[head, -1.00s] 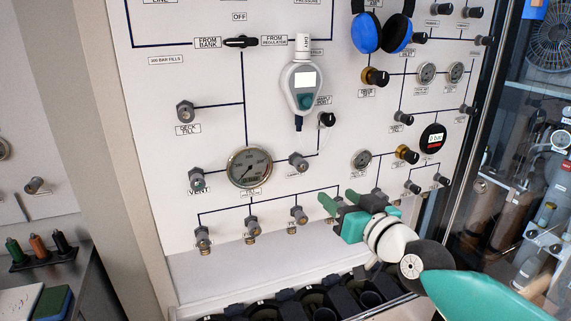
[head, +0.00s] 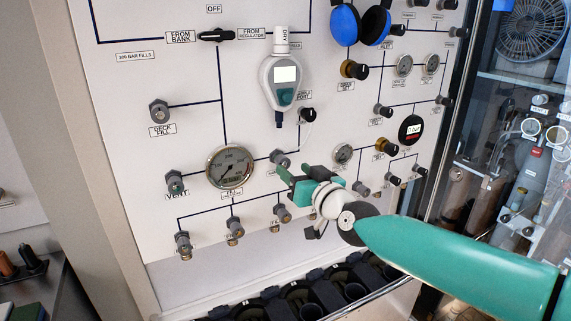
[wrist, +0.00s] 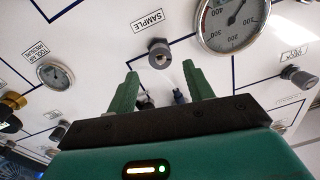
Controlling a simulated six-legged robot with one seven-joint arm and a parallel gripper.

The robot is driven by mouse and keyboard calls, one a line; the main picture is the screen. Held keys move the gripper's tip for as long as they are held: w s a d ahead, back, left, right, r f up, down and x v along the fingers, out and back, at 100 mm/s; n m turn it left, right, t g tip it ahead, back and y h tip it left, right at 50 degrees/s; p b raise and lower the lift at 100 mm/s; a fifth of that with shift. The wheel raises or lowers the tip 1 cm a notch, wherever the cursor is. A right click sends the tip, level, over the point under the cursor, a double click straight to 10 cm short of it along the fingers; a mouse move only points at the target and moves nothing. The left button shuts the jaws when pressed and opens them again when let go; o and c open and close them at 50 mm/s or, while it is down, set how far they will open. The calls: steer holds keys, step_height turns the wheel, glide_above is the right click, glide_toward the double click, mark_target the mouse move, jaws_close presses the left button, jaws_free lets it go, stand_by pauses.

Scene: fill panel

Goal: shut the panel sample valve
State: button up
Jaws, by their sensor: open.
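The panel sample valve is a small grey knob (wrist: 160,54) below a SAMPLE label (wrist: 146,20) in the wrist view. In the head view the valve (head: 280,158) sits right of the large gauge. My gripper (head: 297,172) is close in front of the panel, just below and right of the valve. In the wrist view the two green fingers of my gripper (wrist: 160,70) are spread and empty. The knob shows beyond the fingertips, roughly midway between them, and appears apart from them. The gripper partly covers the panel behind it.
A large round gauge (head: 231,166) is left of the valve. A hanging grey gas analyser (head: 281,82) with a thin tube is above it. Several fittings line the lower panel, including one (head: 283,213). Dark bottle holders (head: 325,292) stand below. A glass cabinet is at right.

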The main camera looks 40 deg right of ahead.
mark_target(286, 164)
steer(key=shift+x, duration=2.4)
steer(key=shift+a, duration=0.1)
steer(key=c, duration=1)
steer(key=shift+m, duration=0.4)
steer(key=m, duration=0.5)
steer(key=shift+m, duration=0.4)
steer(key=m, duration=0.6)
steer(key=shift+d+f+m+h, duration=0.15)
steer(key=shift+d+m+h, duration=0.05)
steer(key=shift+m+h, duration=0.2)
